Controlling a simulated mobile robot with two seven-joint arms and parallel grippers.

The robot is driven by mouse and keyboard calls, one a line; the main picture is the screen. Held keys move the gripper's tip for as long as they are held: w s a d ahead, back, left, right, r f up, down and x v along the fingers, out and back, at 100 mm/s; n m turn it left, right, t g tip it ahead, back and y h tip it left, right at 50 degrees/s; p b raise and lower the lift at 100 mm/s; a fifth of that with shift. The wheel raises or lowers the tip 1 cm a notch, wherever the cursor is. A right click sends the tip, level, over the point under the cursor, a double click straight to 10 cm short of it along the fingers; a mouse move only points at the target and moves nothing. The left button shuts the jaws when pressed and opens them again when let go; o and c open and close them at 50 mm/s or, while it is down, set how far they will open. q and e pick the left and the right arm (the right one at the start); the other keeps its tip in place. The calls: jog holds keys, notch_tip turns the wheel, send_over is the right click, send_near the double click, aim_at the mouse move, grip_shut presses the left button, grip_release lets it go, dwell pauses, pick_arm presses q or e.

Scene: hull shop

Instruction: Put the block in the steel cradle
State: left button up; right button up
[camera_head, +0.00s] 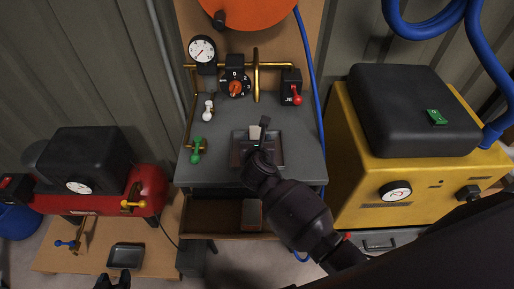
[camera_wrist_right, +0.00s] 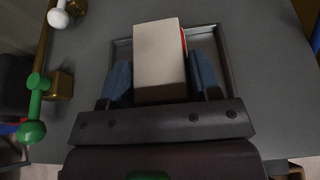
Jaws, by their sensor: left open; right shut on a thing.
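My right gripper (camera_head: 259,136) is shut on the block, a pale beige piece with a red side (camera_wrist_right: 160,60). In the head view only a small pale part of the block (camera_head: 255,132) shows past my wrist. The steel cradle (camera_head: 280,151) is a shallow rectangular frame on the grey bench top. In the right wrist view its rim (camera_wrist_right: 222,45) shows behind and beside the block. The block is over the cradle; I cannot tell whether it touches the cradle floor. My left gripper (camera_head: 112,281) is open at the bottom edge of the head view, far from the bench.
Green (camera_head: 197,146) and white (camera_head: 209,107) valve handles stand left of the cradle. A red-handled switch (camera_head: 296,98) and gauge (camera_head: 202,49) are behind. A wooden shelf (camera_head: 205,215) lies below. A yellow machine (camera_head: 360,170) stands right, a red compressor (camera_head: 150,185) left.

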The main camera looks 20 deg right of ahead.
jog(key=shift+f+b, duration=0.3)
jog(key=shift+f, duration=1.15)
jog(key=shift+f, duration=0.1)
jog(key=o, duration=1)
jog(key=shift+c, duration=0.2)
jog(key=shift+s+r, duration=0.2)
jog(key=shift+r, duration=0.05)
jog(key=p+v, duration=0.2)
jog(key=v, duration=0.9)
jog(key=shift+s, duration=0.2)
jog(key=shift+s+a, duration=0.1)
